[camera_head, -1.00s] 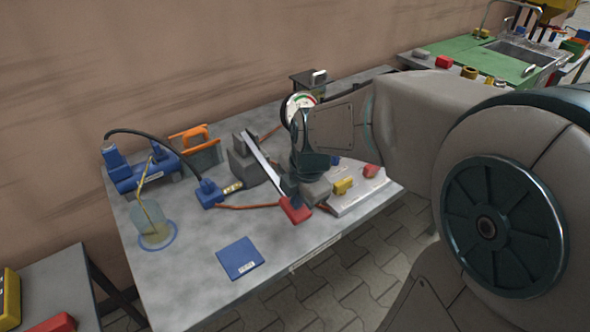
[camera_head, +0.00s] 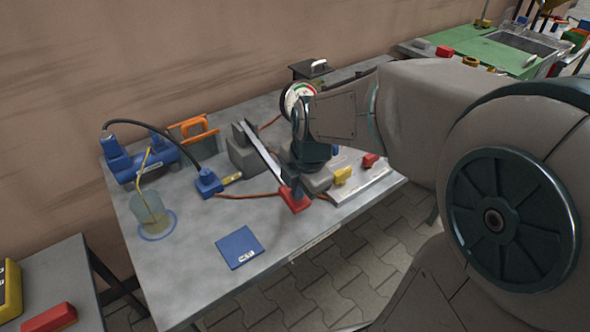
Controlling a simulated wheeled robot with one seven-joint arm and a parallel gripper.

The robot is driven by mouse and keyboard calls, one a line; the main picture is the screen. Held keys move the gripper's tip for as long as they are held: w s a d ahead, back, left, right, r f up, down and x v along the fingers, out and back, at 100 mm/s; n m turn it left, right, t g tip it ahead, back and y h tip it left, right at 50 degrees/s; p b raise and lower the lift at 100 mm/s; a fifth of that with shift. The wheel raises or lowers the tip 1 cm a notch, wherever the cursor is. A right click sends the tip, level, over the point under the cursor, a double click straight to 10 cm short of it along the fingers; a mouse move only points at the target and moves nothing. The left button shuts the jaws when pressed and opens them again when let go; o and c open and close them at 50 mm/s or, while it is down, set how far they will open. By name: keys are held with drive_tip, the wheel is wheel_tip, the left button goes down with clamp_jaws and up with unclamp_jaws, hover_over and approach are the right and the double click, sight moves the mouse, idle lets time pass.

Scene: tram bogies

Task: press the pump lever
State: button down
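The pump lever is a long pale bar (camera_head: 263,151) sloping down toward the viewer from a grey block (camera_head: 242,156) on the workbench. A red piece (camera_head: 295,200) shows at its lower near end. My gripper (camera_head: 297,190) is low over the bench, right at this red end. Its dark wrist hides part of the lever's right side. The fingers are small and mostly hidden, so I cannot tell whether they are open or touch the red end. A round white dial gauge (camera_head: 297,95) stands behind the wrist, partly covered.
On the workbench (camera_head: 200,265) are a blue pump-like unit (camera_head: 140,165) with a black hose, a clear beaker (camera_head: 148,213), an orange-handled item (camera_head: 195,132) and a blue plate (camera_head: 240,247). A pale tray (camera_head: 365,184) with yellow and red blocks lies right of my gripper.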

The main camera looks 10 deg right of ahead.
drive_tip(key=s+p+v, duration=0.1)
drive_tip(key=p+v, duration=0.1)
drive_tip(key=v, duration=1.1)
drive_tip(key=shift+d+r+p, duration=0.15)
drive_tip(key=shift+d+p, duration=0.1)
drive_tip(key=shift+p, duration=0.1)
idle(1.2)
drive_tip(key=w+a+r+g+h+p, duration=0.1)
drive_tip(key=w+a+r+g+p, duration=0.2)
drive_tip(key=w+r+p, duration=0.4)
wheel_tip(320, 180, up, 4)
drive_tip(key=p, duration=0.9)
drive_tip(key=shift+g+h+p, duration=0.3)
drive_tip(key=shift+g, duration=0.1)
drive_tip(key=shift+a+f, duration=0.1)
drive_tip(key=shift+f, duration=0.15)
wheel_tip(320, 180, down, 14)
drive_tip(key=s+p, duration=0.1)
drive_tip(key=s, duration=0.1)
drive_tip(key=shift+d+r, duration=0.2)
drive_tip(key=shift+d, duration=0.2)
